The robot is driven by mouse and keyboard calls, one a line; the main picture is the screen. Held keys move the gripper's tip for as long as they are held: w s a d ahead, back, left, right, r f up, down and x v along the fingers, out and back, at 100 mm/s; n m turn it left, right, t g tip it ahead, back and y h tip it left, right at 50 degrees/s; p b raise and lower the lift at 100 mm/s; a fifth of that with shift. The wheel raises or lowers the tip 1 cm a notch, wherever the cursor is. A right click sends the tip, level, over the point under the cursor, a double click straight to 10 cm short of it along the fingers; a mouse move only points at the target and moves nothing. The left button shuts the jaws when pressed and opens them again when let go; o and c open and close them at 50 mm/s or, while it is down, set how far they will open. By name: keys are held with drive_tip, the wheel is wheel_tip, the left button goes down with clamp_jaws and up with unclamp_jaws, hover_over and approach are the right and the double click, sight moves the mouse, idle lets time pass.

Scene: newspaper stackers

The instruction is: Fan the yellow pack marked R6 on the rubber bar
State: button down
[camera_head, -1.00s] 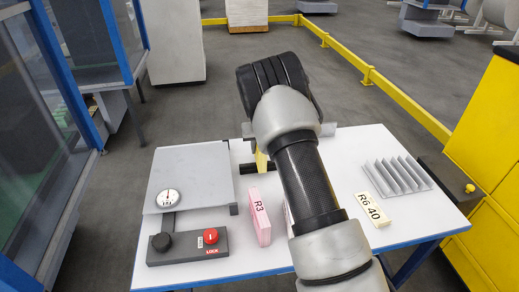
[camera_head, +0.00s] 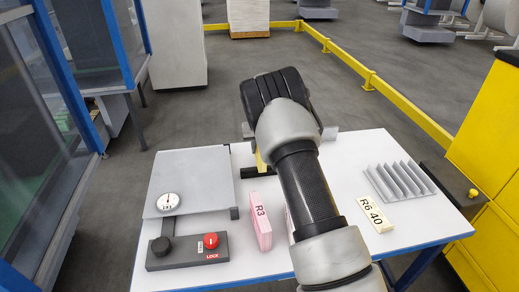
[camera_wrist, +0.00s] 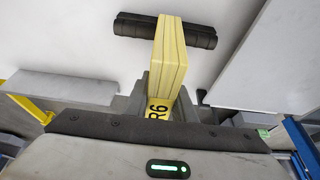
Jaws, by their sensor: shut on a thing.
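The yellow pack marked R6 (camera_wrist: 170,58) is held in my gripper (camera_wrist: 164,98), with its mark facing the wrist camera between the jaws. In the head view a small yellow part of the pack (camera_head: 261,161) shows beside my arm, which hides the rest and the gripper. The black rubber bar (camera_wrist: 200,38) lies across the far end of the pack in the wrist view. The pack overlaps the bar's middle there, and I cannot tell whether they touch. The bar's left end (camera_head: 249,171) shows in the head view.
A pink R3 pack (camera_head: 262,222) stands on the white table, with another pink piece (camera_head: 290,224) mostly hidden by my arm. A grey plate (camera_head: 188,165) and a control box (camera_head: 190,248) with a dial are left. A card marked R6 40 (camera_head: 375,214) and a ridged rack (camera_head: 400,181) are right.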

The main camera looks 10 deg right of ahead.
drive_tip(key=shift+w, duration=0.5)
drive_tip(key=shift+s, duration=0.1)
drive_tip(key=shift+s+r+b, duration=0.1)
drive_tip(key=shift+s+b, duration=0.2)
drive_tip(key=shift+s, duration=0.25)
drive_tip(key=shift+s, duration=0.1)
drive_tip(key=shift+s, duration=0.55)
drive_tip(key=shift+s+b, duration=0.1)
drive_tip(key=shift+b, duration=0.2)
drive_tip(key=shift+s+f, duration=0.2)
drive_tip(key=shift+s, duration=0.4)
drive_tip(key=shift+s, duration=0.1)
drive_tip(key=shift+s+b, duration=0.4)
drive_tip(key=shift+s, duration=0.15)
